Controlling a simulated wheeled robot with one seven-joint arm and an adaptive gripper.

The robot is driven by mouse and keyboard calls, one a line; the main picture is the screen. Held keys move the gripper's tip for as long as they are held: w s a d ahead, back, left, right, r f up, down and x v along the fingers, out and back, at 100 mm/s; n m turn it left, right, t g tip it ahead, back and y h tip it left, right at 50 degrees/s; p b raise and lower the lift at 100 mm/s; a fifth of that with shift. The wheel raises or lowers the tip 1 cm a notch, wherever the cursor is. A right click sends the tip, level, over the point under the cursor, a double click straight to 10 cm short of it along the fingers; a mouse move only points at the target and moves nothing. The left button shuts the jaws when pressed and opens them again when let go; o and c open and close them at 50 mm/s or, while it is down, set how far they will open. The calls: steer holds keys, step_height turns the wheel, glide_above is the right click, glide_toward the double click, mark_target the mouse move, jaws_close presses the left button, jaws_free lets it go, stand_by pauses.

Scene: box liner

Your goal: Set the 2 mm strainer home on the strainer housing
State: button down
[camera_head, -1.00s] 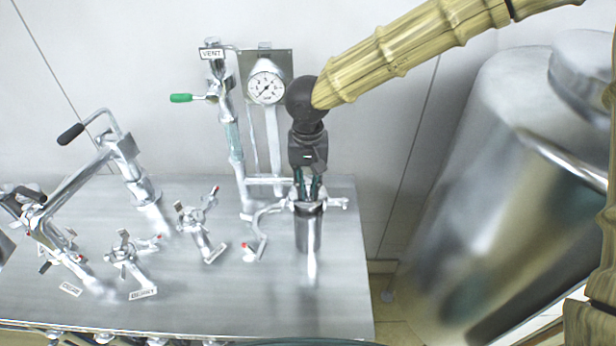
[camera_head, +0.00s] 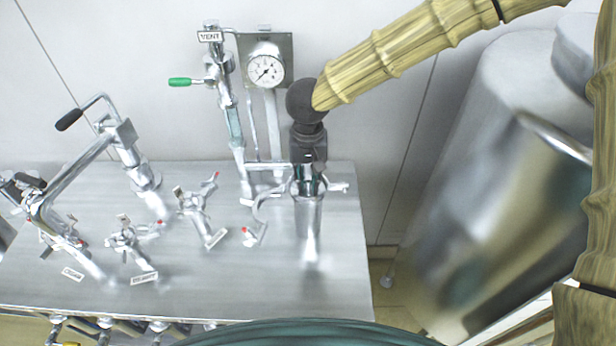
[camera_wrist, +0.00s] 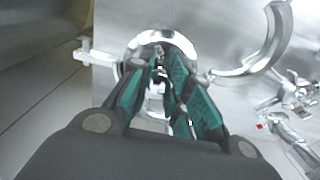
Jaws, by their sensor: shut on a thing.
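The strainer housing (camera_head: 309,222) is a shiny upright metal cylinder on the steel table top. In the wrist view its bright round rim (camera_wrist: 150,40) surrounds my fingertips. My gripper (camera_head: 309,188) points down from above, with its teal-padded fingers at or just inside the housing mouth. It also shows in the wrist view (camera_wrist: 162,62), where the fingers close on a small metal part, apparently the top of the 2 mm strainer (camera_wrist: 159,74). The strainer's body is hidden by the fingers and the housing wall, so I cannot tell whether it is seated.
An open curved clamp arm (camera_head: 262,210) stands left of the housing; a lug (camera_head: 338,187) sticks out right. Behind stand a pressure gauge (camera_head: 265,70) and the VENT valve pipe (camera_head: 222,85). Several valves fill the table's left. A big steel tank (camera_head: 490,180) stands right.

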steer(key=shift+f, duration=0.2)
stand_by(0.6)
steer(key=c, duration=1.3)
jaws_free()
steer(key=shift+o, duration=0.2)
step_height(320, 180, up, 12)
